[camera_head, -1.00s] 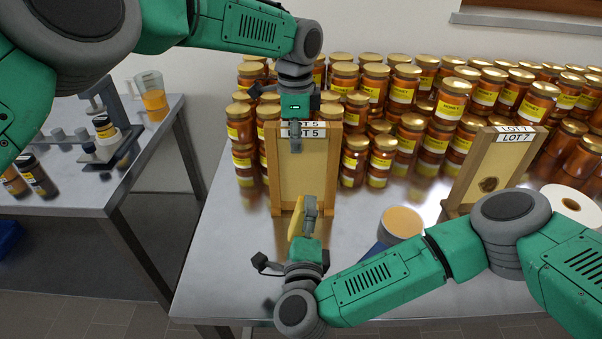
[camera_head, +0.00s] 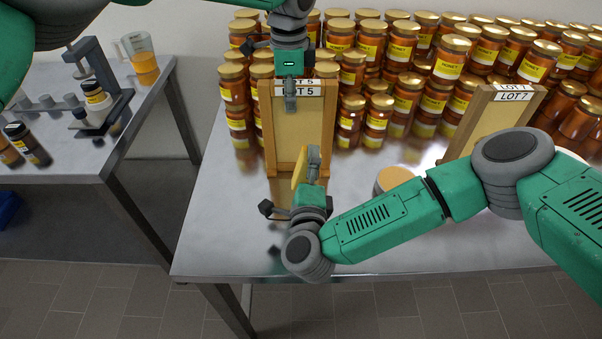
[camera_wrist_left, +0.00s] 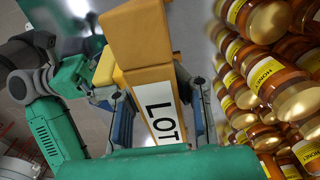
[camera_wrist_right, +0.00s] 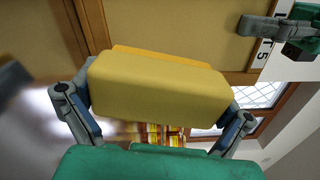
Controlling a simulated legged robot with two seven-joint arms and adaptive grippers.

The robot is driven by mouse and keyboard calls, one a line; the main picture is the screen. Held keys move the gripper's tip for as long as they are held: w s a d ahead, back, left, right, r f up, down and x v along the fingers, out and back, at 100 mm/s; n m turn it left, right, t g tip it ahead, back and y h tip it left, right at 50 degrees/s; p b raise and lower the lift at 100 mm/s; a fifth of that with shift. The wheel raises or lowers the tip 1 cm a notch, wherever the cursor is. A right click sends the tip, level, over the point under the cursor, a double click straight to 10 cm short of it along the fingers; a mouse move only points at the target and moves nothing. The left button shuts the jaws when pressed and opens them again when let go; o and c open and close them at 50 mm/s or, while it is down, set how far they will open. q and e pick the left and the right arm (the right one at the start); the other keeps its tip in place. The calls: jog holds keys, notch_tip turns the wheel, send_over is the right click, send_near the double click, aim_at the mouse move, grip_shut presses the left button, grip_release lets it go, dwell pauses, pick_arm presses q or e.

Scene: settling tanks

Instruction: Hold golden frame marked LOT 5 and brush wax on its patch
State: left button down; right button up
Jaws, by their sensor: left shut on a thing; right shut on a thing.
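The golden frame marked LOT 5 (camera_head: 302,130) stands upright on the steel table, with a plain tan panel. My left gripper (camera_head: 290,98) is shut on its top bar by the label; the LOT label also shows in the left wrist view (camera_wrist_left: 160,112). My right gripper (camera_head: 312,172) is shut on a yellow block (camera_head: 299,168), in front of the panel's lower part. In the right wrist view the block (camera_wrist_right: 158,88) fills the jaws and covers part of the panel (camera_wrist_right: 165,28). I cannot tell whether it touches. No patch shows on this panel.
A second frame marked LOT 7 (camera_head: 500,112) stands right, partly behind my right arm. A round tub (camera_head: 394,178) sits beside that arm. Many honey jars (camera_head: 448,60) line the back. A side table (camera_head: 85,160) holds a jug (camera_head: 143,62). The table's front left is clear.

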aim_at(293, 143)
jog(key=shift+w, duration=2.35)
jog(key=shift+w, duration=0.45)
jog(key=shift+a, duration=0.1)
jog(key=shift+a+r, duration=0.1)
jog(key=shift+a, duration=1.4)
jog(key=shift+d, duration=0.2)
jog(key=shift+d, duration=1.4)
jog(key=shift+a, duration=0.15)
jog(key=shift+a, duration=1.45)
